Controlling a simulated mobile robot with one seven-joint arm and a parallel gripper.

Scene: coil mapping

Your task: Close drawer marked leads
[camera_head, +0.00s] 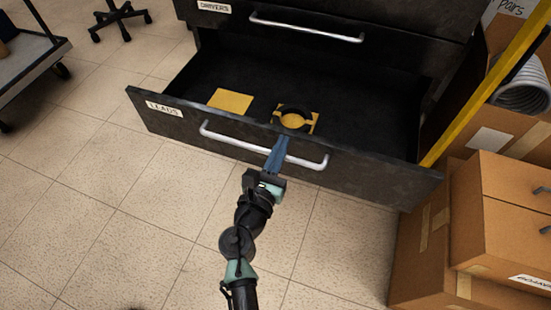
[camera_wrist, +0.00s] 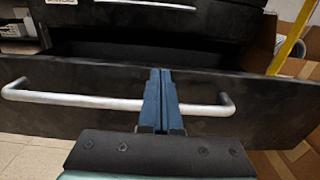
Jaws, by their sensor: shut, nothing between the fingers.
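The drawer marked LEADS (camera_head: 165,118) is black and stands pulled well out of the cabinet. Its silver bar handle (camera_head: 225,139) runs across the front, and the handle also shows in the wrist view (camera_wrist: 75,99). Inside lie a yellow card (camera_head: 231,101) and a dark ring on a yellow piece (camera_head: 295,119). My gripper (camera_head: 277,152) is at the drawer front, right of the handle's middle. Its blue fingers (camera_wrist: 161,100) are shut with nothing between them and cover part of the handle. I cannot tell whether they touch the handle or the front.
A closed drawer marked DRIVERS (camera_head: 215,7) is above. Cardboard boxes (camera_head: 500,210) and a yellow bar (camera_head: 485,85) stand close on the right. A cart (camera_head: 28,60) is at the far left. The tiled floor (camera_head: 90,220) in front and to the left is clear.

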